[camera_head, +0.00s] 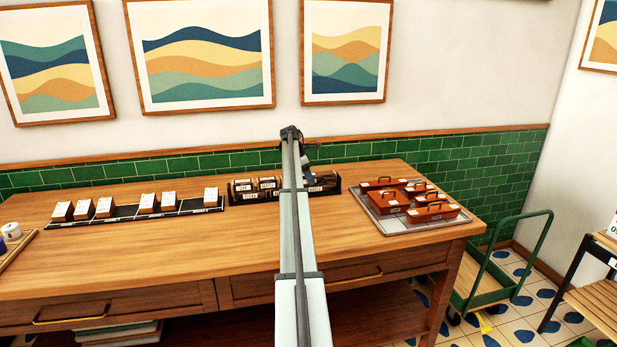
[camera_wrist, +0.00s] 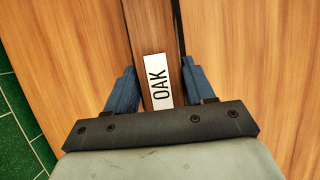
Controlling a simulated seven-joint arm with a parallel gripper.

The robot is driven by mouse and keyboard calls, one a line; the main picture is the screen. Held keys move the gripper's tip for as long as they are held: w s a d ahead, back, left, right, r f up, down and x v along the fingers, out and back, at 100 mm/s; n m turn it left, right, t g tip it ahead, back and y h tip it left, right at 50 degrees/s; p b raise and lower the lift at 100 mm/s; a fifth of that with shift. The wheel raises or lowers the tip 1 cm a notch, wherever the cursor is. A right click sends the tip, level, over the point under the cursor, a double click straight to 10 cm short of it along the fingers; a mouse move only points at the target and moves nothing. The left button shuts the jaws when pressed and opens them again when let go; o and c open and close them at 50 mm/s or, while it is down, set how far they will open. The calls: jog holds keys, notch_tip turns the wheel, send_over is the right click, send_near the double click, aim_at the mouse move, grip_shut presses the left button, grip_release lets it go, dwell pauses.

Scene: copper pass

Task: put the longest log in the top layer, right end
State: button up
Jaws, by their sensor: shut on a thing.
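My gripper (camera_wrist: 160,88) has its two blue fingers on either side of a dark brown log (camera_wrist: 150,25) in the wrist view. The log carries a white label reading OAK, and its far end runs out of the picture. In the head view a dark rack (camera_head: 338,183) of labelled logs (camera_head: 243,187) stands at the back of the counter, in two layers. My arm covers the middle of it. My gripper is near the rack, mostly hidden by the arm, so the held log and its height are unclear there.
The wooden counter (camera_head: 130,250) is clear in front. Left of the rack is a black strip (camera_head: 186,212) with several small labelled blocks. To the right is a tray (camera_head: 385,225) with several red-brown handled boxes (camera_head: 433,213). A green-tiled wall (camera_head: 95,172) is close behind.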

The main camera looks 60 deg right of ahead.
jog(key=o, duration=1.3)
jog(key=shift+c, duration=0.2)
jog(key=v, duration=1.2)
jog(key=shift+r, duration=0.15)
